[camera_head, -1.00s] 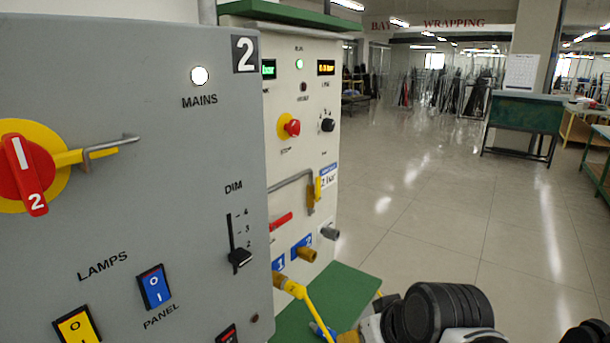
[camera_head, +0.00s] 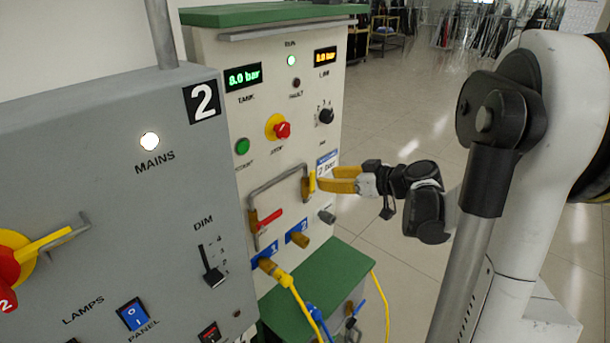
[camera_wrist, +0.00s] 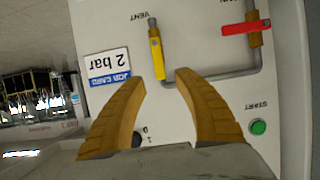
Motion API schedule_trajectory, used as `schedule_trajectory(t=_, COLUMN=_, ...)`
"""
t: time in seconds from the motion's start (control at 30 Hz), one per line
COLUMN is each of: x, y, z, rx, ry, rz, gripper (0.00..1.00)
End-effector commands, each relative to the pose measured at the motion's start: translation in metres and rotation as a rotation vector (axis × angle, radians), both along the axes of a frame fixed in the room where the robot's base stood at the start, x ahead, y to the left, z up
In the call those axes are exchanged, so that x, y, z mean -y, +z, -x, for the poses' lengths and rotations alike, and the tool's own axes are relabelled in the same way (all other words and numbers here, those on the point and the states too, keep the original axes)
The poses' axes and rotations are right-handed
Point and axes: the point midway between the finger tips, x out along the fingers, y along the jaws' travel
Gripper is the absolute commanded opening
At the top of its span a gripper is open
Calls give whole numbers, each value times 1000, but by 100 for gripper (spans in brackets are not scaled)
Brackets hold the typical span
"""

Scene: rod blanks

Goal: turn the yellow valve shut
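The yellow valve (camera_head: 311,184) is on the pipe at the right side of the cream panel in the head view. In the wrist view, its yellow lever (camera_wrist: 157,58) lies in line with its pipe, below the VENT label. My gripper (camera_head: 322,179) reaches in from the right, close to the valve. In the wrist view, my gripper (camera_wrist: 160,78) is open and empty. Its two orange-brown fingers point at the panel, with the lever's end between and just beyond their tips. I cannot tell whether a finger touches it.
A red-handled valve (camera_head: 267,219) sits on the same pipe loop, left of the yellow one. A job card (camera_wrist: 108,65) reading 2 bar is beside the yellow valve. Hose fittings (camera_head: 298,239) stick out below. The grey panel (camera_head: 110,200) stands at left. Open floor lies right.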

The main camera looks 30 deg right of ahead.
Motion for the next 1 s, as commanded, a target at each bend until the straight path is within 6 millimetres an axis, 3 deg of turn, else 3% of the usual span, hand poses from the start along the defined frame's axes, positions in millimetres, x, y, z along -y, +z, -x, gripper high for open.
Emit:
schedule_trajectory(t=0.3, x=-19, y=-23, z=-50, rx=-1, ry=2, rz=0, gripper=38)
schedule_trajectory(t=0.73, x=-22, y=-26, z=-61, rx=-1, ry=0, rz=-1, gripper=38)
schedule_trajectory(t=0.77, x=-22, y=-26, z=-61, rx=-1, ry=0, rz=-1, gripper=34)
schedule_trajectory(t=0.87, x=-22, y=-26, z=-61, rx=-1, ry=0, rz=-1, gripper=3)
schedule_trajectory(t=1.0, x=-22, y=-26, z=-61, rx=-1, ry=0, rz=-1, gripper=0)
